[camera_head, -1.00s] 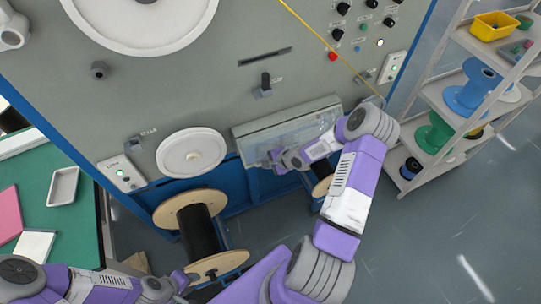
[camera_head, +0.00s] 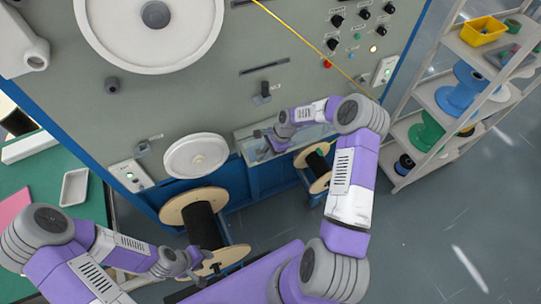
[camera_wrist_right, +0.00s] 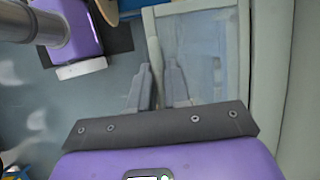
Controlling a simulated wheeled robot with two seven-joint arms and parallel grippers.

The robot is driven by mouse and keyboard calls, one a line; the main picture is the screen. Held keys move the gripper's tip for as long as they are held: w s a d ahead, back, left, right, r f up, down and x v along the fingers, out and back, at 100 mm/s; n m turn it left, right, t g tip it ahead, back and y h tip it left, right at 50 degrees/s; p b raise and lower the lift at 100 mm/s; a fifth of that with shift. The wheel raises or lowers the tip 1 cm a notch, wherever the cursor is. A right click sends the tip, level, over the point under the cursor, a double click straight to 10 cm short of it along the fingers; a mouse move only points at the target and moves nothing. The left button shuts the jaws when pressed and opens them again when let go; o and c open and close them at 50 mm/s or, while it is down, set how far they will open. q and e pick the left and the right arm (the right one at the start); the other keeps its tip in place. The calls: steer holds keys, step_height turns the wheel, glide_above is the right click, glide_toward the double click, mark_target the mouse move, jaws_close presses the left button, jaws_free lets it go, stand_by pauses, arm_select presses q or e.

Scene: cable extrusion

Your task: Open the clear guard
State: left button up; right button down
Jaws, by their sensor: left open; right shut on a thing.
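The clear guard (camera_head: 246,147) is a see-through panel in a pale frame on the machine's front, right of the white disc. My right gripper (camera_head: 264,138) is at the guard, and its arm covers part of it. In the right wrist view, the guard (camera_wrist_right: 208,50) fills the upper middle. A pale bar of its frame runs between the fingers of my right gripper (camera_wrist_right: 159,80), which is shut on it. How far the guard stands open is hard to tell. My left gripper (camera_head: 193,262) is open, low in the head view beside the black spool.
A black spool with wooden flanges (camera_head: 202,223) stands below the white disc (camera_head: 196,155). A smaller spool (camera_head: 318,168) stands right of it under the guard. Shelves with reels (camera_head: 455,95) stand at the right. A green table (camera_head: 40,170) is at the left.

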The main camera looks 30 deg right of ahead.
steer(key=shift+w+r, duration=0.4)
steer(key=shift+r, duration=0.45)
steer(key=shift+d, duration=0.1)
steer(key=c, duration=1.2)
jaws_free()
steer(key=shift+w, duration=0.1)
steer(key=shift+o, duration=0.2)
steer(key=shift+d+r, duration=0.1)
steer(key=shift+r, duration=0.05)
steer(key=v, duration=0.7)
steer(key=shift+r+b, duration=0.1)
steer(key=shift+b, duration=0.3)
